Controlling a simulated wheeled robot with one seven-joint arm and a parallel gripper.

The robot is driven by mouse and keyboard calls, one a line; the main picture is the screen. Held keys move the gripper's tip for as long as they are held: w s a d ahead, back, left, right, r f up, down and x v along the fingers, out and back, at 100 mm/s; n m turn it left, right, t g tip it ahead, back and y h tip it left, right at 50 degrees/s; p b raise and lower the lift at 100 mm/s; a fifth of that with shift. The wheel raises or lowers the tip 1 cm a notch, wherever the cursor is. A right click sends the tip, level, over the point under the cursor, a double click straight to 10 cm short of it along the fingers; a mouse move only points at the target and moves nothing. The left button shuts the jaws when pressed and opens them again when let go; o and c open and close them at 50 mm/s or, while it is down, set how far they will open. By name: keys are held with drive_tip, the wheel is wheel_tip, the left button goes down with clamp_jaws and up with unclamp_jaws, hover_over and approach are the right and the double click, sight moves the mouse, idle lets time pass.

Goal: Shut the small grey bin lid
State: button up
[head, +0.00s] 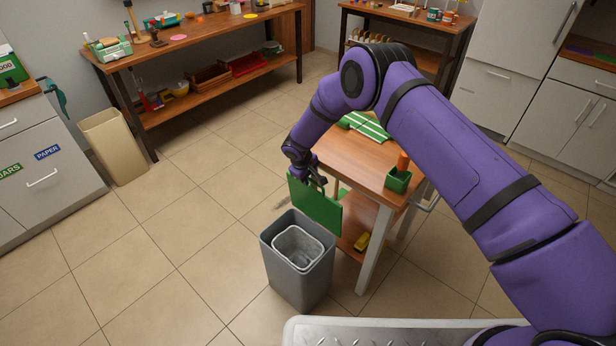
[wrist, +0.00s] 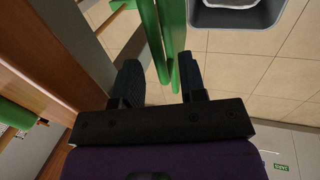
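The small grey bin (head: 299,276) stands on the floor beside the wooden trolley, with a pale inner liner (head: 297,246) visible through its open top. Its lid (head: 315,204) looks green and stands up steeply at the bin's back edge. My gripper (head: 313,181) is at the lid's upper edge. In the wrist view the bin's rim (wrist: 238,17) shows at the top. The green lid (wrist: 160,45) reaches in between the two spread fingers of my gripper (wrist: 160,72), with gaps visible beside it. I cannot tell whether either finger touches it.
The wooden trolley (head: 352,158) stands close behind the lid, with a green pot (head: 398,180) on top and a yellow item (head: 362,241) on its lower shelf. A beige bin (head: 114,146) stands far left. The floor left of the grey bin is clear.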

clamp_jaws()
idle(0.3)
